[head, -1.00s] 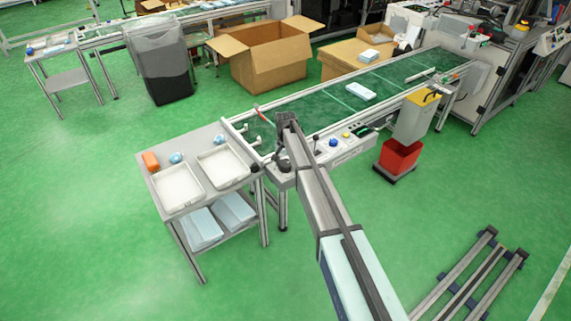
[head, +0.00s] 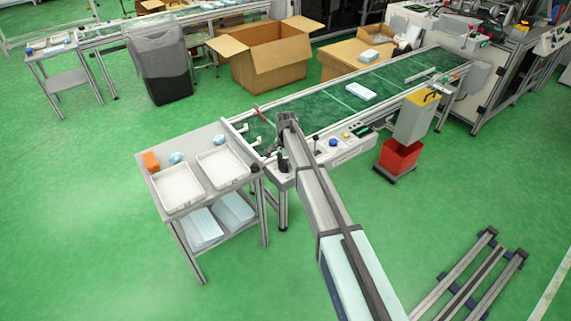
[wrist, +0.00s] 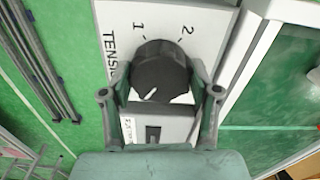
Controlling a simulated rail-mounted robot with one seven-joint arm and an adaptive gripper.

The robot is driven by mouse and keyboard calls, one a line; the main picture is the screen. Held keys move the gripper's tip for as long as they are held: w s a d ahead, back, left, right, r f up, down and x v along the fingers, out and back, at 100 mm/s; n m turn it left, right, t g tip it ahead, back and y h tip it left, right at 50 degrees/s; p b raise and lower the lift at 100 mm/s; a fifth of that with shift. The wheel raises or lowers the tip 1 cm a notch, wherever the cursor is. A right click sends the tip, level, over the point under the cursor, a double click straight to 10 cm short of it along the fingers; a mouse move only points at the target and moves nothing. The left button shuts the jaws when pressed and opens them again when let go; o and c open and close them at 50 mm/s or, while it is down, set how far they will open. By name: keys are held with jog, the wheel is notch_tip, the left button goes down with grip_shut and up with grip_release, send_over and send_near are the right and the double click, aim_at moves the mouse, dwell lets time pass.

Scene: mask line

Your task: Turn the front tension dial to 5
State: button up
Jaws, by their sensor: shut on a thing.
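The tension dial (wrist: 160,78) is a round black knob on a white panel (wrist: 213,20) in the wrist view. Its white pointer mark faces the lower left of that picture. The printed numbers 1 and 2 show above it, with part of the word TENSION at the left; other numbers are hidden. My gripper (wrist: 161,86) has one finger on each side of the dial and is shut on it. In the head view my arm reaches over the conveyor's near end, and the dial cannot be made out.
A side table with white trays (head: 178,188) stands at the left. The green conveyor belt (head: 318,107) runs behind the panel. A red bin (head: 400,157) stands to the right.

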aim_at(285, 163)
jog(key=shift+s+f, duration=0.1)
jog(key=o, duration=1.2)
notch_tip(285, 163, up, 12)
jog(key=shift+r, duration=0.1)
